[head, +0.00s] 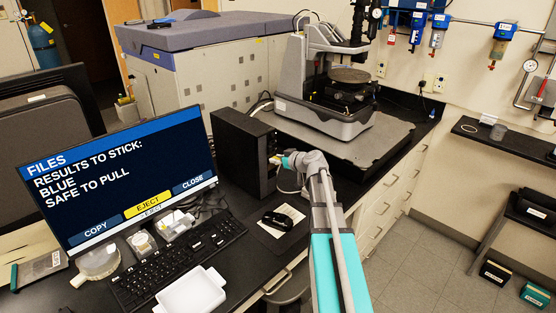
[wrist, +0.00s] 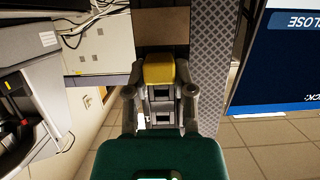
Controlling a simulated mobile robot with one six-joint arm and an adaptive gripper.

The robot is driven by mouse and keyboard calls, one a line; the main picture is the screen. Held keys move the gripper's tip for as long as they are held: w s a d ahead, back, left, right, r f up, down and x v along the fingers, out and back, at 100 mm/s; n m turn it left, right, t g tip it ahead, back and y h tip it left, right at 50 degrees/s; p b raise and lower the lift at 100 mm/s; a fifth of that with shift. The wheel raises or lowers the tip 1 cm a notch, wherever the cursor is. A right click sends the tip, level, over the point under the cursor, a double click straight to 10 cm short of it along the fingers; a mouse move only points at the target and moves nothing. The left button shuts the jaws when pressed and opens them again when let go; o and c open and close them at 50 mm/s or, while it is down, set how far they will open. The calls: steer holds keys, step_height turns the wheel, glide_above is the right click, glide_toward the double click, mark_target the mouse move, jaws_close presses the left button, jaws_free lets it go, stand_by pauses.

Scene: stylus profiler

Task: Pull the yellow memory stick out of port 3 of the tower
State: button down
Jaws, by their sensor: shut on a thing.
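The black tower (head: 235,150) stands on the bench right of the monitor. Its face (wrist: 163,28) fills the top middle of the wrist view, with a patterned side strip. My gripper (wrist: 160,88) is shut on the yellow memory stick (wrist: 158,68), one finger on each side. The stick's far end is at the tower face; I cannot tell how deep it sits, and the port numbers are not readable. In the head view my gripper (head: 283,160) is at the tower's front, and the stick is too small there to make out clearly.
The monitor (head: 110,170) reads "RESULTS TO STICK: BLUE, SAFE TO PULL", with COPY, EJECT and CLOSE buttons. The profiler (head: 335,85) stands behind my arm.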

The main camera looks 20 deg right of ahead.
steer(key=shift+s+d, duration=0.3)
steer(key=shift+s, duration=0.5)
steer(key=shift+s+d, duration=0.25)
steer(key=shift+s, duration=0.55)
steer(key=shift+s+d, duration=0.3)
steer(key=shift+s, duration=0.5)
stand_by(1.2)
stand_by(0.5)
steer(key=p+v, duration=0.1)
steer(key=v, duration=0.2)
steer(key=r+p+v, duration=0.1)
steer(key=p+v, duration=0.1)
steer(key=shift+s+r, duration=0.15)
stand_by(0.3)
